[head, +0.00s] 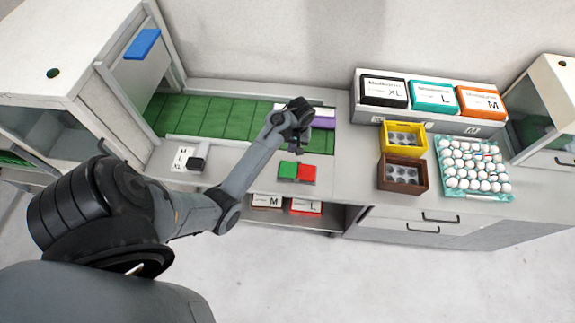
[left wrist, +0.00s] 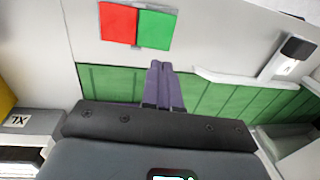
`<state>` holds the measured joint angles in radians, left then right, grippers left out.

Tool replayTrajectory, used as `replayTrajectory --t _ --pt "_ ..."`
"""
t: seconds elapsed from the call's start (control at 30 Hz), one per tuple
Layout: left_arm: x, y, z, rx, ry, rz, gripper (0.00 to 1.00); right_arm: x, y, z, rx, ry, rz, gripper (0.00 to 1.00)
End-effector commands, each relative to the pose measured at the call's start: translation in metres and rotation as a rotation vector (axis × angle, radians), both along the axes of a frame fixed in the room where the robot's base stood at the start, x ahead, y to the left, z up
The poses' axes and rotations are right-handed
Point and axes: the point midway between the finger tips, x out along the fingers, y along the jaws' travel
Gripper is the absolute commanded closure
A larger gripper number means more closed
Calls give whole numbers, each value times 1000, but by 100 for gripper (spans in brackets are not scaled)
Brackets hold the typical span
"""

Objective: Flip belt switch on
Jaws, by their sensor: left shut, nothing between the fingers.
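A two-part switch, a green half (head: 287,170) on the left and a red half (head: 306,173) on the right, sits on the light grey counter in front of the green belt (head: 215,117). In the left wrist view the red half (left wrist: 118,22) is left and the green half (left wrist: 156,29) right. My left gripper (head: 306,146) reaches over the belt, a little behind the switch in the head view. Its fingers (left wrist: 161,68) are shut and empty, apart from the switch in the left wrist view. My right gripper is not in view.
A black selector knob (head: 196,164) stands beside an M, L, XL label at the left. Yellow (head: 403,139) and brown (head: 402,175) boxes and a teal egg tray (head: 474,194) stand right. The counter around the switch is clear.

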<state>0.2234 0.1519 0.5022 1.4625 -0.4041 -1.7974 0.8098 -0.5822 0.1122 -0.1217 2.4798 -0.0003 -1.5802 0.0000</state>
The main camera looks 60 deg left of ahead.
Motion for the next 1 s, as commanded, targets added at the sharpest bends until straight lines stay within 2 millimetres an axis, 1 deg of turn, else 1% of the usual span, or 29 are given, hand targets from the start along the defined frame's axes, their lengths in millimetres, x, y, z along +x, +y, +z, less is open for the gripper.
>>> replayTrajectory --t 0.17,0.27,0.37,0.47,0.8,1.0 --pt "-1 0 -2 0 1 -1 100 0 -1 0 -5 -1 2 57" --pt "-1 1 -9 0 2 0 100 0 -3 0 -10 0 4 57" --pt "-3 2 -20 1 4 0 100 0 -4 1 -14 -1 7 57" --pt "-5 2 -35 1 5 -2 100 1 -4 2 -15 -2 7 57" --pt "-11 7 -98 1 4 -1 100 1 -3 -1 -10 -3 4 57" --pt "-13 9 -124 0 2 0 100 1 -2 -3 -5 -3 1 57"
